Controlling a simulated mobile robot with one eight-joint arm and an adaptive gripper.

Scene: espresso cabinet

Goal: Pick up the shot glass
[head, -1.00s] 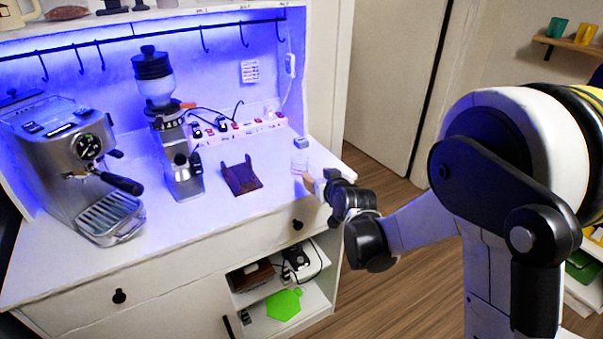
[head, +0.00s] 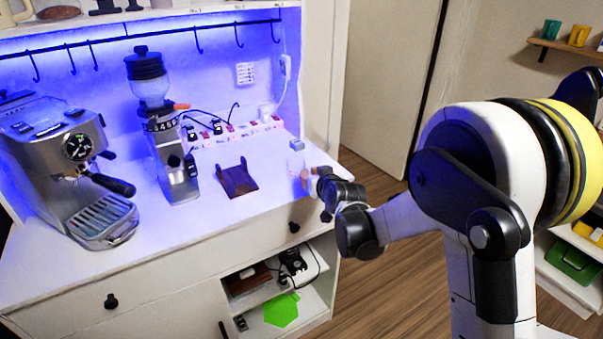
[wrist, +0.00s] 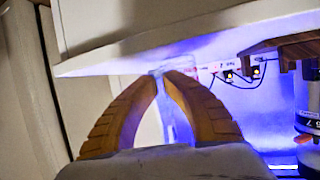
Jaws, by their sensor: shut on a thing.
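The shot glass (head: 295,163) is small and clear. It is at the right end of the white counter in the head view, and I cannot tell whether it touches the surface. My gripper (head: 303,177) is at the glass, reaching in from the right front. In the wrist view my two orange-brown fingers (wrist: 168,80) converge on the clear glass (wrist: 176,66), shut on it. The fingertips and the blurred surroundings hide part of its outline.
A small grey box (head: 297,145) stands just behind the glass. A dark brown stand (head: 237,181), a grinder (head: 170,150) and an espresso machine (head: 65,165) stand to the left. A power strip (head: 235,133) runs along the back. The front counter is clear.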

